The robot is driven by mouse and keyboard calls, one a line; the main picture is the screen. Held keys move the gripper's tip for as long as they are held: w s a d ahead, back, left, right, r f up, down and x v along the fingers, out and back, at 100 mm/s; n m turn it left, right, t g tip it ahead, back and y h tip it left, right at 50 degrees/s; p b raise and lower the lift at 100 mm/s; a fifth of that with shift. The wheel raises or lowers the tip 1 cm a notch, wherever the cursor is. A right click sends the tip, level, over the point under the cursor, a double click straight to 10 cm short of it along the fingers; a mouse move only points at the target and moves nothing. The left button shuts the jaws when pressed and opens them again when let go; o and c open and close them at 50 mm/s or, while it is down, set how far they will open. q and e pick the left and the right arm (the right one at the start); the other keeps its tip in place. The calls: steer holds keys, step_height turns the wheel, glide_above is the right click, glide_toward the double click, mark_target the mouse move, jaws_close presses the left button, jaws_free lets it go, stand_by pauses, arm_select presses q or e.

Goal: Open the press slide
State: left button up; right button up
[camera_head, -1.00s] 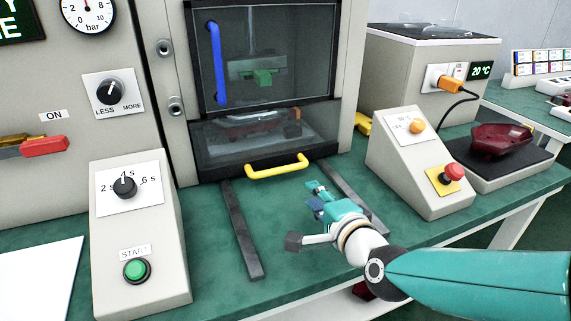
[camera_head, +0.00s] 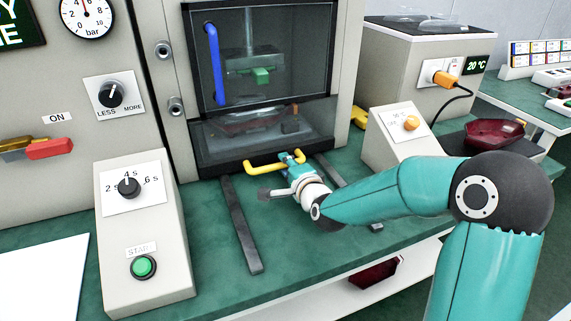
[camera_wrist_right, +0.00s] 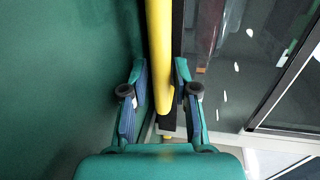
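The press slide (camera_head: 220,160) is the dark-framed drawer at the bottom of the press, pushed in under the window. Its yellow handle (camera_head: 262,166) sticks out from the front. My right gripper (camera_head: 291,158) is at the right part of this handle. In the right wrist view, the yellow handle (camera_wrist_right: 161,45) runs between the two fingers of my right gripper (camera_wrist_right: 160,80). The fingers stand apart, one on each side of the handle, with a gap visible at the left finger. My left gripper is not in view.
Two dark rails (camera_head: 240,225) lie on the green table (camera_head: 310,255) before the press. A timer box with a green start button (camera_head: 143,267) stands left of them. A control box with an orange knob (camera_head: 411,123) stands to the right. A blue handle (camera_head: 214,65) is on the window above.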

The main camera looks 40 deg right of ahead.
steer(key=shift+w+d, duration=0.1)
steer(key=shift+w, duration=0.2)
jaws_close()
steer(key=shift+f, duration=0.1)
steer(key=shift+f, duration=0.1)
